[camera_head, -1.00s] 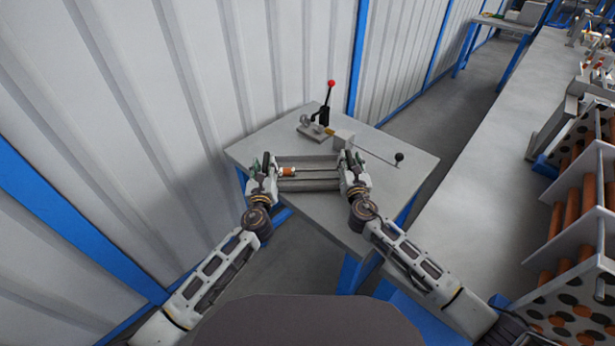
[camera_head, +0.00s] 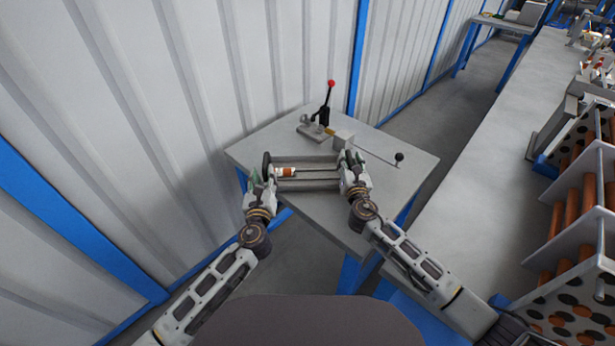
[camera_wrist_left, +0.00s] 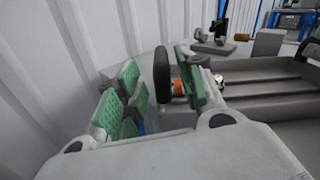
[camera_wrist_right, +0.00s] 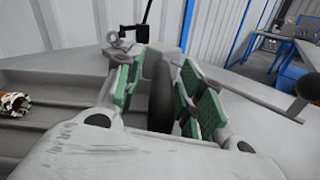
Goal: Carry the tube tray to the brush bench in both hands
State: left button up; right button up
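The grey tube tray (camera_head: 310,183) lies on the grey bench (camera_head: 390,192). A white and orange-brown tube (camera_head: 285,171) lies in it near its left end, and shows at the left edge of the right wrist view (camera_wrist_right: 14,103). My left gripper (camera_head: 259,180) is open at the tray's left dark handle (camera_head: 266,162); in the left wrist view the handle (camera_wrist_left: 162,75) stands between the spread green pads, with a gap on its outer side. My right gripper (camera_head: 349,168) appears open around the right dark handle (camera_wrist_right: 161,92); whether a pad touches is unclear.
A fixture with a red-knobbed lever (camera_head: 325,108) stands behind the tray. A thin rod ends in a black ball (camera_head: 399,157) at the right. A corrugated wall (camera_head: 180,110) borders the bench. A long counter (camera_head: 490,150) and racks of brown tubes (camera_head: 570,215) stand right.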

jog(key=shift+s, duration=0.1)
jog(key=shift+s+d, duration=0.15)
jog(key=shift+s, duration=2.8)
jog(key=shift+s+d, duration=0.15)
jog(key=shift+s, duration=2.8)
pick_arm(q)
jog(key=shift+r, duration=0.15)
pick_arm(e)
jog(key=shift+r, duration=0.15)
